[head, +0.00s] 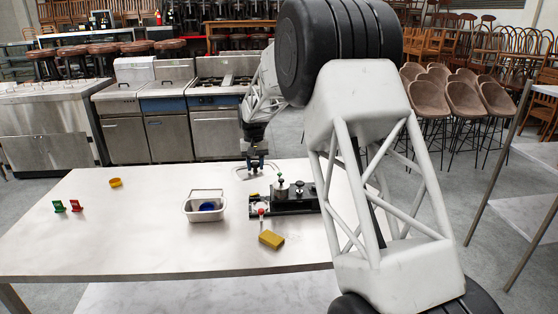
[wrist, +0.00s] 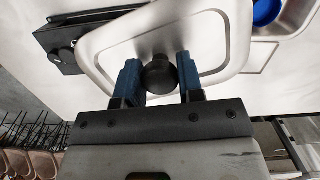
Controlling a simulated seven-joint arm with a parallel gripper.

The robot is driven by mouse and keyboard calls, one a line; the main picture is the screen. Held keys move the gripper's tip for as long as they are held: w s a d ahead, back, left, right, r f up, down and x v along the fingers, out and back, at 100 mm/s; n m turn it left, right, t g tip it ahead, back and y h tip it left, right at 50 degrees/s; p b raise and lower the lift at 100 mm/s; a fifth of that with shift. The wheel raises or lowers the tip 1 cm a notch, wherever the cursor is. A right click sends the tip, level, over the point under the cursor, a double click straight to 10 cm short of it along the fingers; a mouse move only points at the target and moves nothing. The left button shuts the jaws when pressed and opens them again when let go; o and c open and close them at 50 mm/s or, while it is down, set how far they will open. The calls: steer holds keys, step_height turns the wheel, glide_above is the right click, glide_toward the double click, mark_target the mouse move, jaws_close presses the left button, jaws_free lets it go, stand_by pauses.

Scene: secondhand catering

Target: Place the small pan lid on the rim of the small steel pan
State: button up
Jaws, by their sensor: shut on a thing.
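My gripper (head: 257,164) has blue fingers shut on the black knob (wrist: 160,75) of the pan lid. The lid is a flat, pale steel rectangle with rounded corners; it fills the middle of the wrist view (wrist: 112,50). In the head view the lid (head: 242,173) hangs below my gripper over the far part of the table, hard to make out against the pale top. The small steel pan (head: 190,214) stands in front and to the left of it, open, with a blue thing (head: 207,206) inside. The pan also shows at the wrist view's top right (wrist: 292,22).
A black fixture (head: 298,206) with steel and black knobs stands right of the pan. A yellow block (head: 271,239) lies in front. A yellow ring (head: 115,183), a green piece (head: 58,206) and a red piece (head: 76,205) are at left. The table's (head: 130,235) left middle is clear.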

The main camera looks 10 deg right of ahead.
steer(key=a+f, duration=0.3)
steer(key=a, duration=0.7)
steer(key=a+f+n, duration=0.1)
steer(key=a+f, duration=0.2)
steer(key=a, duration=0.7)
steer(key=shift+w+a, duration=0.25)
steer(key=shift+a, duration=0.1)
steer(key=shift+f, duration=0.1)
steer(key=shift+f, duration=0.2)
steer(key=shift+f, duration=3.2)
steer(key=shift+f, duration=0.4)
steer(key=o, duration=1.1)
steer(key=shift+o, duration=0.2)
step_height(320, 180, up, 8)
steer(key=shift+w+f, duration=0.15)
steer(key=shift+w, duration=0.3)
